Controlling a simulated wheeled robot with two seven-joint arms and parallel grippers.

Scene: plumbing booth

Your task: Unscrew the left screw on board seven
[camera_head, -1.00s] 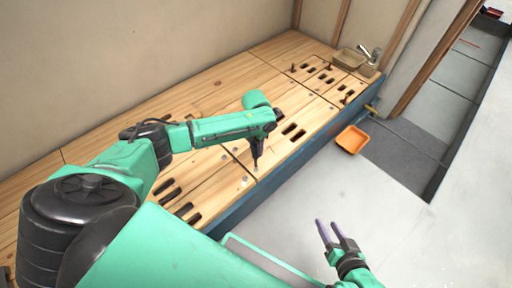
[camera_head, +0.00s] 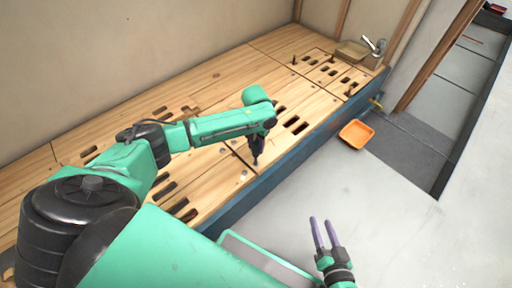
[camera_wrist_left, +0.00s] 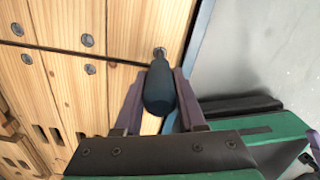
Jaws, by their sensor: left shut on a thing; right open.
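My left gripper (camera_head: 257,158) is shut on a dark screwdriver (camera_wrist_left: 160,88), near the front edge of the wooden boards (camera_head: 215,165). In the left wrist view the handle sits between the fingers of the left gripper (camera_wrist_left: 158,80), and the tool's far end meets a round grey screw (camera_wrist_left: 160,52) in the wood; whether it is seated cannot be told. No board number is legible. My right gripper (camera_head: 321,219) is open and empty above the grey floor.
An orange tray (camera_head: 356,133) lies on the floor beside the bench's blue front (camera_head: 240,202). A box (camera_head: 352,51) and a metal faucet (camera_head: 374,45) stand at the bench's far end. Slots cut several boards. Floor at the right is mostly clear.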

